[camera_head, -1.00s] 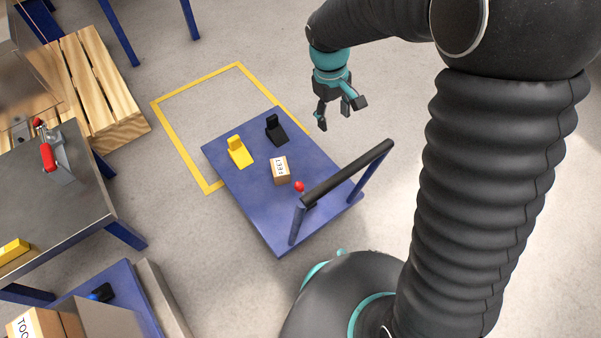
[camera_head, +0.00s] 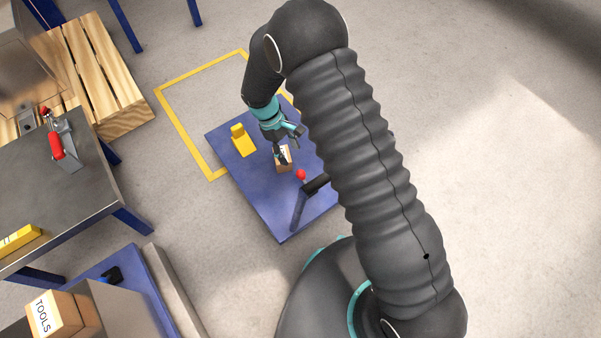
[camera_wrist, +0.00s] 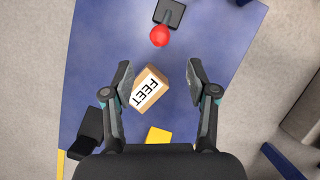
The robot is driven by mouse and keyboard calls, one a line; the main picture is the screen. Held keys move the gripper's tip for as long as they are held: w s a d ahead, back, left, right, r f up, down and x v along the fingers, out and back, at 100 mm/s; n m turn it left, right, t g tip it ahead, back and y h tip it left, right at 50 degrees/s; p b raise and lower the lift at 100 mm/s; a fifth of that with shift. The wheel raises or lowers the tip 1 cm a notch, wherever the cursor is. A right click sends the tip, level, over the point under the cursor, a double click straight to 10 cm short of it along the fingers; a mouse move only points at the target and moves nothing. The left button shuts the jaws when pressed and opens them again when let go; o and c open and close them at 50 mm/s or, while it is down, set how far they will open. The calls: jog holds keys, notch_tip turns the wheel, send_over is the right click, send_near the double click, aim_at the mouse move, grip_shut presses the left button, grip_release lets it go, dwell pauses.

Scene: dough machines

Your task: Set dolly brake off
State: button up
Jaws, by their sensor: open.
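In the wrist view the red knob (camera_wrist: 160,36) is ahead of the fingertips, at the top. My gripper (camera_head: 285,148) is above the dolly; its fingers (camera_wrist: 161,88) are open and empty. A box marked FEET (camera_wrist: 149,90) lies below, between the fingers in the picture; it also shows in the head view (camera_head: 284,162).
A yellow block (camera_head: 242,142) and a black block (camera_wrist: 90,130) are on the dolly. A yellow floor frame (camera_head: 188,135) lies beyond it. A metal table (camera_head: 90,195) with a red-handled clamp (camera_head: 57,143) and a wooden pallet (camera_head: 105,75) are left. Floor at right is clear.

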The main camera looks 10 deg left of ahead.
aim_at(299, 171)
jog(key=x, duration=1.1)
jog(key=shift+f, duration=0.2)
grip_shut()
